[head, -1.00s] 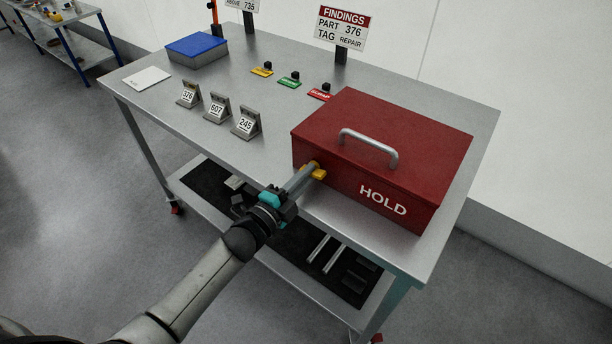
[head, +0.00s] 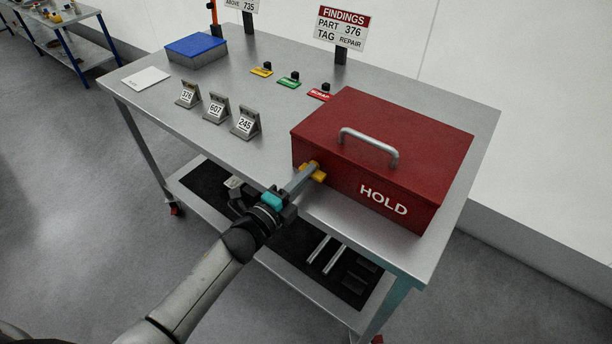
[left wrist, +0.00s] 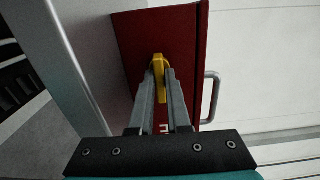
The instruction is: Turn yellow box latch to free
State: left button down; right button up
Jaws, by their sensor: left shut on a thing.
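The red HOLD box (head: 385,150) stands on the steel bench, its lid down and a grey handle (head: 368,147) on top. The yellow latch (head: 318,175) is on the box's front face near its left end. My left gripper (head: 309,172) reaches it from the front and is shut on it. In the left wrist view the latch (left wrist: 158,75) shows between the fingertips (left wrist: 160,88), against the red box front (left wrist: 182,42). The fingers hide part of the latch. My right gripper is not in view.
The bench top (head: 265,140) has tags 376, 607 and 245 (head: 245,123) left of the box. Yellow, green and red labelled pieces (head: 289,80), a blue box (head: 196,50) and a FINDINGS sign (head: 341,27) are behind. A lower shelf (head: 195,185) holds parts.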

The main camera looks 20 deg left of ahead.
pick_arm(q)
jog(key=c, duration=0.9)
grip_release()
jog(key=p+v, duration=0.1)
jog(key=v, duration=1.4)
jog(key=shift+s, duration=0.15)
jog(key=s+a+f+n+g+y, duration=0.1)
jog(key=s+f+n+g+y, duration=0.35)
jog(key=f, duration=0.85)
jog(key=s+a+f+n+g+y, duration=0.1)
jog(key=s+f+n+g, duration=0.2)
jog(key=s+f+n, duration=0.7)
jog(key=s+d+f+n+g, duration=0.1)
jog(key=s+f+g, duration=0.1)
jog(key=s+f, duration=0.3)
jog(key=s+d+f+n+g, duration=0.1)
jog(key=s+f+n+g, duration=0.1)
jog(key=s+f, duration=0.3)
jog(key=s+f+n+g, duration=0.2)
jog(key=s+f+g, duration=0.2)
jog(key=s+f, duration=0.2)
jog(key=shift+s+d+g+y, duration=0.25)
jog(key=shift+s+d+y, duration=0.1)
jog(key=shift+s+d, duration=0.05)
